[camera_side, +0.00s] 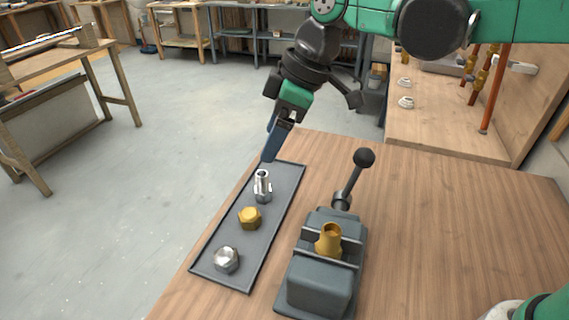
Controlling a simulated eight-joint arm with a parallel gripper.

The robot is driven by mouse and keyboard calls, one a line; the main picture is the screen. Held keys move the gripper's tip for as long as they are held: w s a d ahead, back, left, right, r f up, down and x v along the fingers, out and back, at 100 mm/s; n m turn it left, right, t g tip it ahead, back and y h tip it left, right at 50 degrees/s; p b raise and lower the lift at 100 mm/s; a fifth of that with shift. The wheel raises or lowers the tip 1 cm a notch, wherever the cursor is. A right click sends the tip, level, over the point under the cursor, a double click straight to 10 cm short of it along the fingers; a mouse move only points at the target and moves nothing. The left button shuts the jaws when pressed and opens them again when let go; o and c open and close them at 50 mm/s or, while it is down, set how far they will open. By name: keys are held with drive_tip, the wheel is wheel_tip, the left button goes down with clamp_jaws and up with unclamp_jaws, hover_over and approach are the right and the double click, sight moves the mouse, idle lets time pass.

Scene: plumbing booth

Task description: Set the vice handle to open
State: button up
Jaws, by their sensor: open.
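The vice (321,285) stands on the wooden table, a grey block with a brass fitting (329,240) between its jaws. Its handle (350,186) rises from the far end, tilted up to the right, with a black ball knob (364,158) on top. My gripper (267,158) is to the left of the handle, pointing down above the far end of the grey tray. It is open, its fingers seen nearly edge-on. It appears apart from the handle. I cannot tell whether its fingertips touch the silver fitting (262,186) below them.
The grey tray (206,262) left of the vice holds the silver fitting, a brass hex piece (249,217) and a silver hex nut (226,259). The table (450,230) is clear right of the vice. A wooden board with copper pipes (492,100) stands at the back right.

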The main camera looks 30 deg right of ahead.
drive_tip(key=d+f+g+y, duration=0.2)
drive_tip(key=d+f+y, duration=0.1)
drive_tip(key=n+y, duration=0.6)
drive_tip(key=y, duration=0.5)
approach(356, 161)
drive_tip(key=a+r, duration=0.5)
drive_tip(key=shift+n, duration=0.3)
wheel_tip(356, 161, down, 5)
drive_tip(key=shift+w+d+r, duration=0.1)
drive_tip(key=shift+r, duration=0.1)
drive_tip(key=shift+a+f, duration=0.2)
drive_tip(key=shift+a, duration=2.6)
clamp_jaws()
